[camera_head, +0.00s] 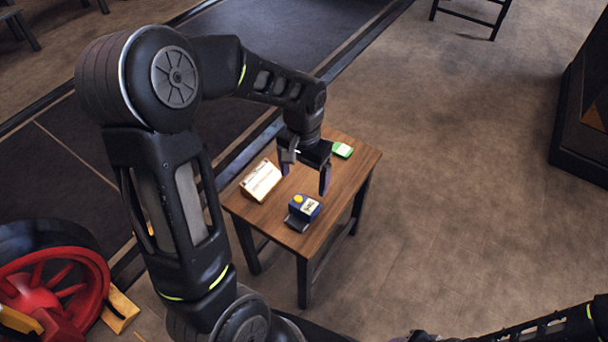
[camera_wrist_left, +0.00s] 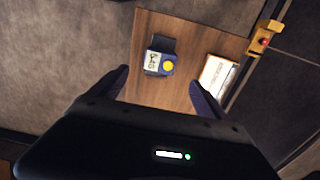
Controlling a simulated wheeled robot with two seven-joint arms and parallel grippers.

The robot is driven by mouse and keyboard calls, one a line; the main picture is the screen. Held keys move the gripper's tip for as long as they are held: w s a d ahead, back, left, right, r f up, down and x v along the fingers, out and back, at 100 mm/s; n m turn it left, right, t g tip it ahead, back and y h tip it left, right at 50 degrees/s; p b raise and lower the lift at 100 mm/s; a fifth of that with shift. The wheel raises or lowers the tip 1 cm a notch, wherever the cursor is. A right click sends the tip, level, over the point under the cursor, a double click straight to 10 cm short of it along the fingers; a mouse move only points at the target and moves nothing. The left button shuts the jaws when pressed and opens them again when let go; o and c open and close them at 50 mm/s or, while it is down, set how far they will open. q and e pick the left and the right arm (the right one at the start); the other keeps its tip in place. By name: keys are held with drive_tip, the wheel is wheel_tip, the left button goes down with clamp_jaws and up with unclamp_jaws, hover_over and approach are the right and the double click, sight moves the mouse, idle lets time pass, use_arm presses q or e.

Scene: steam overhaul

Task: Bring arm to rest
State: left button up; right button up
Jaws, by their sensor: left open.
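My left gripper (camera_head: 305,178) is open and empty above the small wooden table (camera_head: 345,178). Its two fingers also show in the left wrist view (camera_wrist_left: 162,92), with bare tabletop between them. My left arm (camera_head: 170,180) reaches in from the left, bent at the elbow. Part of my right arm (camera_head: 545,330) shows at the bottom right; its gripper cannot be made out.
On the table are a blue device with a yellow knob (camera_head: 303,207), a white sign-like block (camera_head: 261,180) and a green-and-white item (camera_head: 342,150). A red wheel (camera_head: 45,285) stands at lower left. Floor right of the table is clear.

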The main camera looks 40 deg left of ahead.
use_arm(q)
drive_tip(key=w+d+f+t+h+p, duration=0.25)
drive_tip(key=w+d+f+t, duration=0.2)
drive_tip(key=d, duration=0.65)
drive_tip(key=s+d+f+g+p, duration=0.1)
drive_tip(key=s+d+f+p, duration=0.1)
drive_tip(key=s, duration=0.4)
drive_tip(key=s+d+f+n+g+h+p, duration=0.1)
drive_tip(key=s+d+f+p, duration=0.2)
drive_tip(key=s+d, duration=0.3)
drive_tip(key=s+d+f+g+p, duration=0.2)
drive_tip(key=s+d+f+p, duration=0.1)
drive_tip(key=s, duration=0.4)
drive_tip(key=shift+d+n+h+p, duration=0.35)
drive_tip(key=shift+d+p, duration=0.1)
drive_tip(key=shift+d, duration=0.8)
